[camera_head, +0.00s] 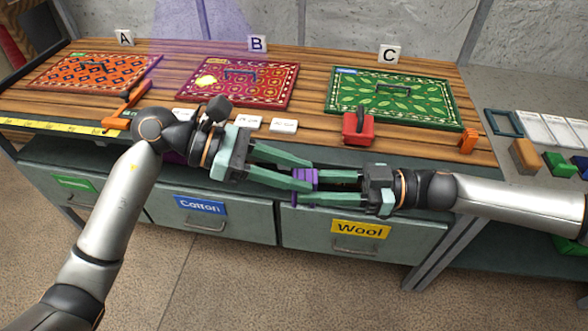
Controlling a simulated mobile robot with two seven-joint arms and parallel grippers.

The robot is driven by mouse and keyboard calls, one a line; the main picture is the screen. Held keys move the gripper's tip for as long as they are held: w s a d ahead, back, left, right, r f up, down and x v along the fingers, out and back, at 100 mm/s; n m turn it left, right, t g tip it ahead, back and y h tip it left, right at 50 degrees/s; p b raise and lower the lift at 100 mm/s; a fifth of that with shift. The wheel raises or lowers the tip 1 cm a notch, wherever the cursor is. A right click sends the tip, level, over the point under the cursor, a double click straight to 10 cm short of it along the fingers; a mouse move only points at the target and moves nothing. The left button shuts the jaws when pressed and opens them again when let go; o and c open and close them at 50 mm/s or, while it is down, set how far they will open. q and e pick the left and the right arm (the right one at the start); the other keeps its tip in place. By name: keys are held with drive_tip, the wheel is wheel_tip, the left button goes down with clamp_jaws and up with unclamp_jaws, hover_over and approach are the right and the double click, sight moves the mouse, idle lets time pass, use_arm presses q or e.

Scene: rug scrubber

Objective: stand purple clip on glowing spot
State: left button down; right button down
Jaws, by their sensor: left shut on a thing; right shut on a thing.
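The purple clip (305,180) is held between my two grippers, in front of the bench above the drawers. My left gripper (298,183) is shut on it from the left. My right gripper (314,186) is shut on it from the right. The fingers hide part of the clip. A faint purple beam (200,35) shows above that area.
An orange rug (60,86) lies by sign A and a green rug (430,112) by sign C. A red block with a dark handle (356,128) stands near the front edge. White cards (284,125) and an orange clip (468,141) are on the bench. My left arm covers part of the front edge.

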drive_tip(key=shift+c, duration=2.1)
unclamp_jaws()
